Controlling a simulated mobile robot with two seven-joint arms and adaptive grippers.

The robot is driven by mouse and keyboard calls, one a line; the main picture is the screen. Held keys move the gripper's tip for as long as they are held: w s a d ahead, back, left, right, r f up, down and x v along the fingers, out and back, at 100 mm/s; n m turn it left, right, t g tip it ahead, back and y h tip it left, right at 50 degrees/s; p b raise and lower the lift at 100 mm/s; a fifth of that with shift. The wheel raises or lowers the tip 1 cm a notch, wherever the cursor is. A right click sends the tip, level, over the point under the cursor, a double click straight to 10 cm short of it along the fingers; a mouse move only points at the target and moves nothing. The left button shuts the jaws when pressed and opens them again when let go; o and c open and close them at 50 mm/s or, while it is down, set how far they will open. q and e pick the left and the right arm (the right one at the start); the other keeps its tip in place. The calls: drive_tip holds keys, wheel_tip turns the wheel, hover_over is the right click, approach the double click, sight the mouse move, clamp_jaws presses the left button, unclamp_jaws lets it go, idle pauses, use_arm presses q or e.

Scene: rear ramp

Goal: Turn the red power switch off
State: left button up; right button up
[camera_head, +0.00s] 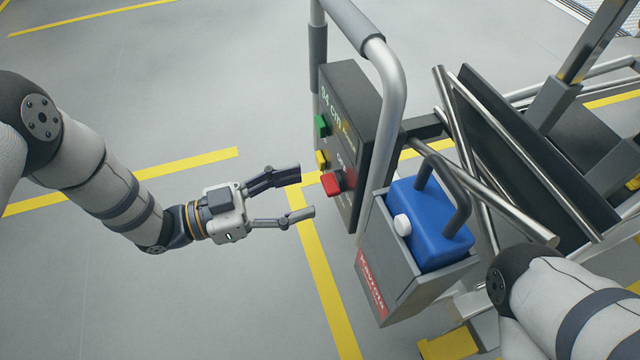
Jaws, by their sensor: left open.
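The red power switch (331,184) sticks out from the lower part of a dark control panel (352,110) on an upright metal frame. A green button (321,125) and a yellow button (321,159) sit above it on the same panel. My left gripper (307,194) is open and empty, its fingers pointing right toward the red switch. The fingertips appear just left of the switch; I cannot tell the exact gap in depth. My right arm enters at the lower right, and its gripper is out of view.
A grey box (385,262) holding a blue container (425,232) with a white cap hangs on the frame below the panel. Metal rails and dark plates (540,150) fill the right side. The grey floor (200,290) with yellow lines is clear at left.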

sight(324, 187)
use_arm(q)
drive_tip(key=b+x, duration=0.1)
drive_tip(key=x, duration=0.4)
drive_tip(key=shift+c, duration=0.6)
drive_tip(key=c, duration=1)
